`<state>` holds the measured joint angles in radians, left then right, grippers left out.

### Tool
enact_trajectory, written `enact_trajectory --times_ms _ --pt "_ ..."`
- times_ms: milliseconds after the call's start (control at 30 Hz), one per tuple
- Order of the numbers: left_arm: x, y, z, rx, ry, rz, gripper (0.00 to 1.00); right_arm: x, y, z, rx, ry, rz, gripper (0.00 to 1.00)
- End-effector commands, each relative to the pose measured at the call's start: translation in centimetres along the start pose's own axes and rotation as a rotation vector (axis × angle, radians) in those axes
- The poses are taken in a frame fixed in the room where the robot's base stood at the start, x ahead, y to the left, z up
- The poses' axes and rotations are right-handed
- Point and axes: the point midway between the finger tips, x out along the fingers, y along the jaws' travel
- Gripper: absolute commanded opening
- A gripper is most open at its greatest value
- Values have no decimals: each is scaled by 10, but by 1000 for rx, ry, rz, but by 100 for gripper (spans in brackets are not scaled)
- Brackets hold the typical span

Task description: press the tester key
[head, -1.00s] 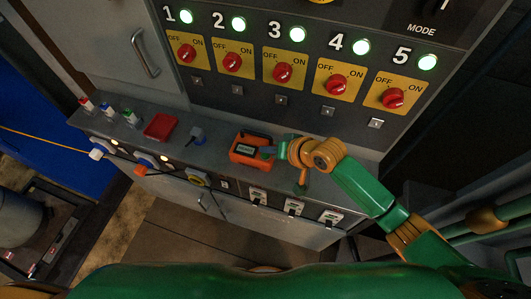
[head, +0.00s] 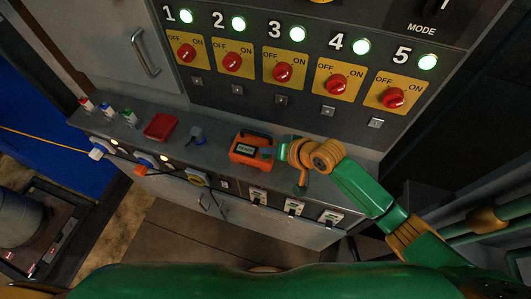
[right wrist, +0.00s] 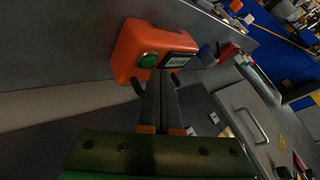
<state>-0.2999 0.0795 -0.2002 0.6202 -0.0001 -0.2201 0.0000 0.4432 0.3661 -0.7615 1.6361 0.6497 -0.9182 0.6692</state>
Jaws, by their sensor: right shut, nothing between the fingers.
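The orange tester (head: 251,137) stands on the grey counter, with a small lit display (head: 246,149) on its face. In the right wrist view the tester (right wrist: 135,41) shows a round green key (right wrist: 148,61) beside its display (right wrist: 178,60). My right gripper (head: 268,151) is shut and empty, close in front of the tester at its right side. In the right wrist view its fingertips (right wrist: 162,73) lie just right of and below the key, which shows whole. I cannot tell whether they touch the tester. In the head view the gripper hides the key. My left gripper is out of view.
A panel with several red switches (head: 283,73) and lit green lamps rises behind the counter. Levers (head: 294,206) line the counter's front below my gripper.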

Motion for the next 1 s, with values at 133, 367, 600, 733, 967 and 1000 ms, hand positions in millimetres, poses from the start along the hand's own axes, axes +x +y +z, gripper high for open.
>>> enact_trajectory --times_ms 133,367,600,733,967,1000 --pt "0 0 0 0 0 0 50 2 1 2 0 1 -1 0" --pt "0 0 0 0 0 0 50 2 1 2 -1 1 -1 0" --pt "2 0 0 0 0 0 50 4 3 3 -1 1 -1 0" --pt "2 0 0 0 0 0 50 5 3 4 -1 1 -1 0" --pt "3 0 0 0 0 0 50 7 5 5 -1 0 0 0" --pt "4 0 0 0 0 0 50 7 5 6 0 0 0 0"
